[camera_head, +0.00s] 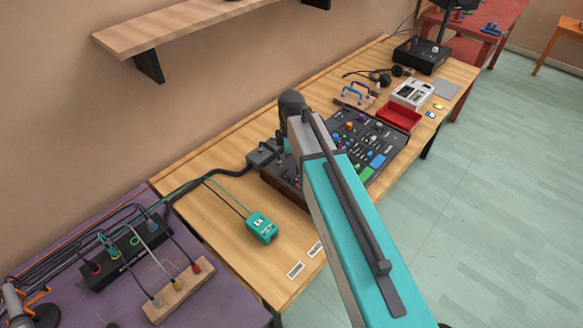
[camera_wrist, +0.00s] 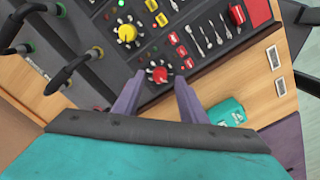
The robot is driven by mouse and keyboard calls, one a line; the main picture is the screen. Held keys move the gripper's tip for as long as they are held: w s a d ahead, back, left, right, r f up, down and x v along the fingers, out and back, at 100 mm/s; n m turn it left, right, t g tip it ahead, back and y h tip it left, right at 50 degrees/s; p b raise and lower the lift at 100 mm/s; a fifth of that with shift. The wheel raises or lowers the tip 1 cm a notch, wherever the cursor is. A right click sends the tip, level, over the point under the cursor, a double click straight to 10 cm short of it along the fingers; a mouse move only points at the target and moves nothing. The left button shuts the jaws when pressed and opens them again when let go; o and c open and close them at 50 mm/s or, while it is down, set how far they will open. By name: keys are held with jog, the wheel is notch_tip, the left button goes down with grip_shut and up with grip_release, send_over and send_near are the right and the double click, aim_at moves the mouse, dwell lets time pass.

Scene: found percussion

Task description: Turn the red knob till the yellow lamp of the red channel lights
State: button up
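The red knob (camera_wrist: 160,74) sits on the dark panel in the wrist view, with a ring of pale marks around it. My gripper (camera_wrist: 160,82) is open, its two purple fingers apart on either side of the knob in the picture. I cannot tell whether they touch it or how high they are above it. A yellow knob (camera_wrist: 127,33) lies up and left of it. I cannot make out the yellow lamp of the red channel or its state. In the head view the dark panel (camera_head: 388,138) is partly behind my arm, which hides the red knob and gripper.
Beside the red knob are red buttons (camera_wrist: 182,51) and metal toggle switches. Black cables with plugs (camera_wrist: 60,75) arch at the left. A teal box (camera_wrist: 226,112) lies at the right; it also shows on the wooden table (camera_head: 215,165) in the head view (camera_head: 262,228).

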jog(key=shift+f, duration=1.05)
grip_shut()
